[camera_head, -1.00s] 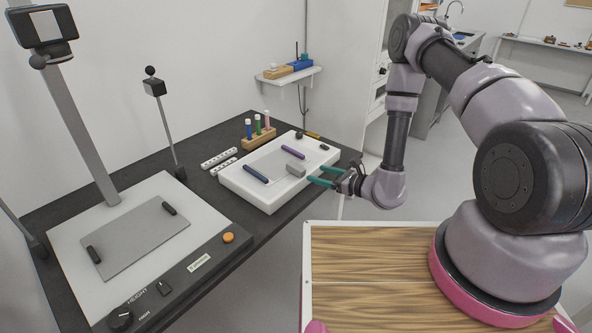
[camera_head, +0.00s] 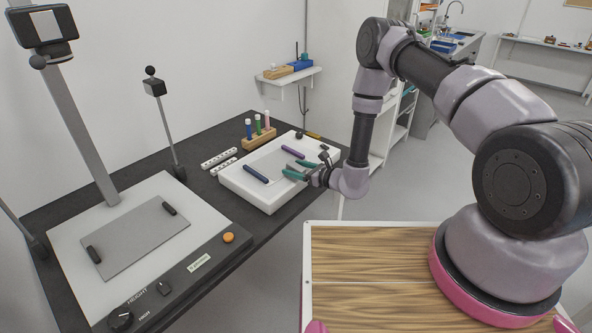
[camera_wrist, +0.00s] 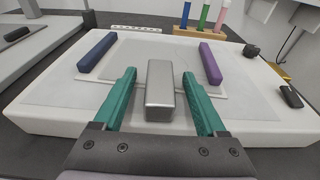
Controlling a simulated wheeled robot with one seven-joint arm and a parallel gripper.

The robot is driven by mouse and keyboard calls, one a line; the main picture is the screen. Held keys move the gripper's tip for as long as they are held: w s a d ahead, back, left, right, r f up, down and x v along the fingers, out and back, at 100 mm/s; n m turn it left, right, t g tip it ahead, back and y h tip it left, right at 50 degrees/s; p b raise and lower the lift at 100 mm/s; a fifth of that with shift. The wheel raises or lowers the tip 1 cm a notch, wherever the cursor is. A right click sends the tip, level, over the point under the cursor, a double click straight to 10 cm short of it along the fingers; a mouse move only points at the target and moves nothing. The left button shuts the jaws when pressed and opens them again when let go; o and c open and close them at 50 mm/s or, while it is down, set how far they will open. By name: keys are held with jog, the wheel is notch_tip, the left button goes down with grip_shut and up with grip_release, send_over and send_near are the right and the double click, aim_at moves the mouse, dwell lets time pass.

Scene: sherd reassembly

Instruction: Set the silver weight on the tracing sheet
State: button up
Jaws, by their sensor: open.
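The silver weight (camera_wrist: 160,92) is a grey metal block on the front part of the white light box. In the wrist view it lies between the two green fingers of my open gripper (camera_wrist: 159,101), with a gap on each side. In the head view my gripper (camera_head: 294,169) reaches over the light box's right edge and mostly hides the weight. The tracing sheet (camera_wrist: 150,58) looks like the pale sheet on the light box. A dark blue bar (camera_wrist: 97,52) lies on its left and a purple bar (camera_wrist: 210,63) on its right.
The light box (camera_head: 262,196) stands on a black bench. A wooden rack (camera_head: 259,138) with coloured tubes is behind it. Small black items (camera_wrist: 291,96) sit on its right side. A copy stand (camera_head: 138,250) with a grey plate is at the left.

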grip_shut()
jog(key=shift+r, duration=0.1)
